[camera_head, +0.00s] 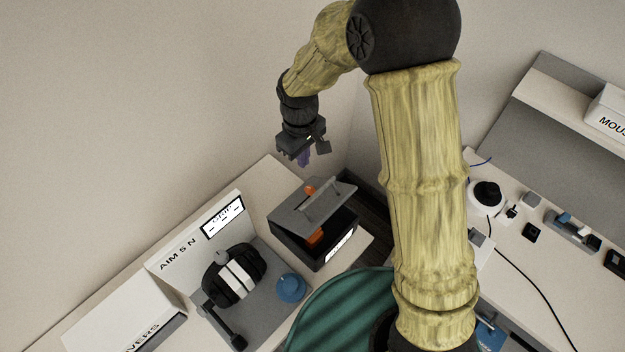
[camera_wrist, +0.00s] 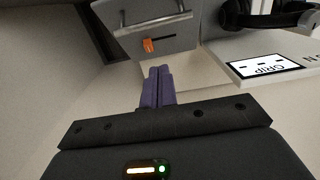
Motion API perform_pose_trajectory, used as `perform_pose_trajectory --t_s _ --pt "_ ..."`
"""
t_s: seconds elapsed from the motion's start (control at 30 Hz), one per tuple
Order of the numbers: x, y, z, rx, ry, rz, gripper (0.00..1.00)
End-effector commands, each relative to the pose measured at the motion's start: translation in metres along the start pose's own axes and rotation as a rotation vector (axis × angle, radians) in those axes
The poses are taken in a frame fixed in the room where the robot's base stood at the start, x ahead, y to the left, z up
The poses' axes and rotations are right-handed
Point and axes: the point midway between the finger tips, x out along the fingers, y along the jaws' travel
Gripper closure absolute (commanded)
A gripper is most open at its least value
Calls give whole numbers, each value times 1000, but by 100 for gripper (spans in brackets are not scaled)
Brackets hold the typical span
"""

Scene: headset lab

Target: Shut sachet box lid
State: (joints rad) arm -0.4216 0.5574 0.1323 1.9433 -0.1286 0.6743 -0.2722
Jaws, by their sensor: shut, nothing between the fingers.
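The sachet box (camera_head: 314,243) is a dark box on the left-hand table in the head view. Its grey lid (camera_head: 312,205) is hinged and stands partly open, tilted above a dark gap at the front. The lid carries a metal bar handle (camera_head: 322,202) and an orange piece (camera_head: 310,190). In the wrist view the lid (camera_wrist: 160,38) shows at the top, with its handle (camera_wrist: 152,22) and orange slider (camera_wrist: 150,46). My gripper (camera_head: 304,160) has purple fingers, shut and empty, above and behind the box. The fingertips (camera_wrist: 158,72) appear apart from the lid.
A headset (camera_head: 236,275) on a grey stand and a blue round object (camera_head: 291,287) sit left of the box. A white box (camera_head: 128,318) stands farther left. A green round surface (camera_head: 340,312) lies in front. Another bench with small devices is at right.

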Motion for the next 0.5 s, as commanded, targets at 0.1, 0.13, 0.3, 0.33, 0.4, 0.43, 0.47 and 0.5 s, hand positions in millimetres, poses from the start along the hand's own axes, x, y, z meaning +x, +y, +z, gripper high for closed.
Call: perform_pose_trajectory --t_s 0.1,0.13,0.3,0.33,0.4,0.43,0.47,0.5 --pt "19 -1 1 -1 -5 -3 100" --pt "23 -1 1 -1 -5 -3 100" --pt "49 -1 1 0 -5 -2 100" --pt "53 -1 1 -1 -4 -2 100" --pt "60 -1 8 0 -5 -2 100" --pt "63 -1 12 0 -5 -2 100" --pt "66 0 15 0 -5 -2 100" --pt "70 -1 19 0 -5 -2 100"
